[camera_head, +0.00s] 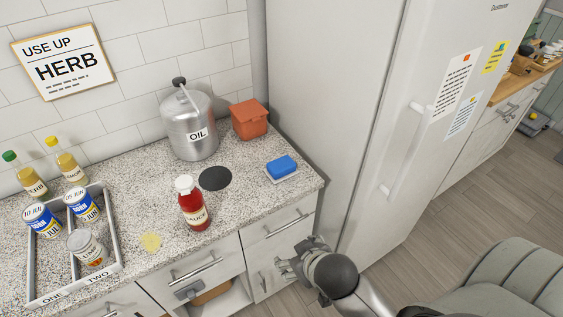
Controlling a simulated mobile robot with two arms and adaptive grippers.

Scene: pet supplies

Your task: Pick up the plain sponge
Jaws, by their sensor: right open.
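A blue sponge (283,165) lies on a thin pale base at the right part of the speckled counter (250,200), near its right edge. It shows no markings that I can make out. My right gripper (284,268) is open and empty. It is in front of the counter's drawers, below and apart from the sponge. My left gripper is not in view.
A red sauce bottle (193,208), a metal oil can (190,130), an orange pot (249,120) and a dark disc (215,178) stand or lie left of the sponge. A yellow patch (150,242) is near the front. A divided tray (117,250) holds cans. A tall fridge (345,110) stands right.

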